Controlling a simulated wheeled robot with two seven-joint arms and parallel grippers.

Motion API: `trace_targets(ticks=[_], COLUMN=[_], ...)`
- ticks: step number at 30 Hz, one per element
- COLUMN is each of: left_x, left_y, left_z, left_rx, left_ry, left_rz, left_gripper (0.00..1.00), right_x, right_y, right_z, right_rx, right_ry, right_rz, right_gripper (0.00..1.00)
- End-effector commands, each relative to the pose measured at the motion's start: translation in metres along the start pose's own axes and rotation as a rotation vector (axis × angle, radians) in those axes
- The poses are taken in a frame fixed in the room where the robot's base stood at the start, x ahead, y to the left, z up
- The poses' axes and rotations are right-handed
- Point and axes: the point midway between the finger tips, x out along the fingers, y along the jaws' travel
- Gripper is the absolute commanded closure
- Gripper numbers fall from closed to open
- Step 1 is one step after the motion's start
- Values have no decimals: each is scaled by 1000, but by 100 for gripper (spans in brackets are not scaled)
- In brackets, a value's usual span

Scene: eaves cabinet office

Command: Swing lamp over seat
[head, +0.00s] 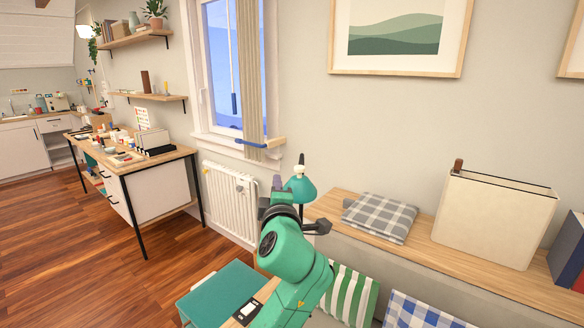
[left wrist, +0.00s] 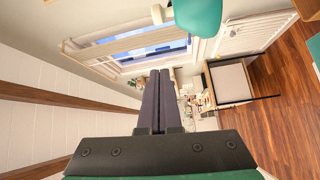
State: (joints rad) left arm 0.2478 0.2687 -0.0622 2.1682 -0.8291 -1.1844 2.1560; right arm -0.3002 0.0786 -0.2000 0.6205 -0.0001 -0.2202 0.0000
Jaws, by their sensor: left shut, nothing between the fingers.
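The lamp has a teal shade (head: 303,191) with a pale cap on top, near the window-side end of the wooden ledge. My left gripper (head: 277,184) is just left of the shade in the head view, shut and empty. In the left wrist view, the shade (left wrist: 198,14) is at the top edge, up and right of my closed fingertips (left wrist: 160,73), with a visible gap. The lamp's arm and base are mostly hidden behind my left arm. A bench seat lies below the ledge, mostly out of frame; a green-striped cushion (head: 350,294) leans there. My right gripper is out of view.
The wooden ledge (head: 325,206) carries a folded grey checked blanket (head: 380,217) and a cream box (head: 494,218). A radiator (head: 231,203) stands under the window. A teal-topped piece (head: 222,293) is low at left. A desk (head: 160,158) stands further back, with open floor before it.

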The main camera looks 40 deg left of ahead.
Motion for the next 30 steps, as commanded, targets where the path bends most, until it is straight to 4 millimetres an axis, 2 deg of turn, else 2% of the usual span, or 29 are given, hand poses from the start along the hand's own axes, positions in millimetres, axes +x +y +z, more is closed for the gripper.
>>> trace_targets(ticks=[5,15,18,21,30], left_x=[26,101,92,88,84], left_y=[4,5,5,3,-2], left_z=[-2,-2,19,31,38], left_rx=[7,10,7,7,5], left_ry=[3,4,-2,0,1], left_rz=[-1,-3,-4,-4,-3], left_gripper=[100,100,100,100,100], right_x=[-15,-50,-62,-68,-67], right_y=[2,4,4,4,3], right_z=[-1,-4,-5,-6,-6], right_rx=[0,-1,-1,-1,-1], right_ry=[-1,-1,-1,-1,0], right_rz=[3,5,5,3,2], right_gripper=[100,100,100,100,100])
